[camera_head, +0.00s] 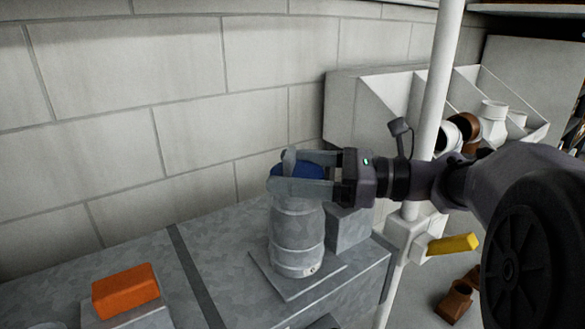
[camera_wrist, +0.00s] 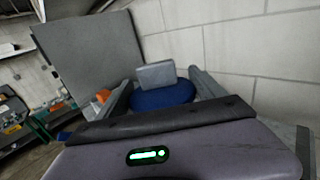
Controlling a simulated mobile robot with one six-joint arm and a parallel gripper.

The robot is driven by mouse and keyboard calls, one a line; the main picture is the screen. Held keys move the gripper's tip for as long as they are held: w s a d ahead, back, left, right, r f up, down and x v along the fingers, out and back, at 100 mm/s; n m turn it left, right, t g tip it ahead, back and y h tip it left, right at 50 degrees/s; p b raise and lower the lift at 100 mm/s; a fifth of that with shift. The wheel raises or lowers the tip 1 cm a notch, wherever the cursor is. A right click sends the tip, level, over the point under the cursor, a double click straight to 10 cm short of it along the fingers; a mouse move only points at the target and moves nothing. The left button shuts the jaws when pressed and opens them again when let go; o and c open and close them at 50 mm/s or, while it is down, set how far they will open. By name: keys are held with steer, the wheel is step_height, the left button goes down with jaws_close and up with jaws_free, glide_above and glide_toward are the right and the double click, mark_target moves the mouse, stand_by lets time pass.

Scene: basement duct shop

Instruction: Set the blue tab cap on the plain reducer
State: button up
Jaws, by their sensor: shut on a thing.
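A blue cap (camera_head: 298,171) with a grey upright tab is between the fingers of my gripper (camera_head: 290,186), which is shut on it. The cap is at the top of a grey galvanised cylinder, the reducer (camera_head: 296,238), which stands upright on a square plate. I cannot tell whether the cap touches the rim, as the fingers hide the join. In the wrist view the blue cap (camera_wrist: 163,96) and its grey tab (camera_wrist: 156,75) lie between the two fingers, and the reducer is hidden below.
The metal bench (camera_head: 210,235) carries an orange block (camera_head: 125,290) at the front left and a grey block (camera_head: 347,230) right behind the reducer. A white vertical pipe (camera_head: 435,90) with a yellow handle (camera_head: 453,244) stands close to my arm. A bin with pipe elbows (camera_head: 490,120) is behind.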

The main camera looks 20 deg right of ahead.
steer(key=o, duration=1.1)
steer(key=shift+o, duration=0.2)
steer(key=b+v, duration=0.2)
steer(key=v, duration=0.9)
steer(key=shift+b, duration=0.3)
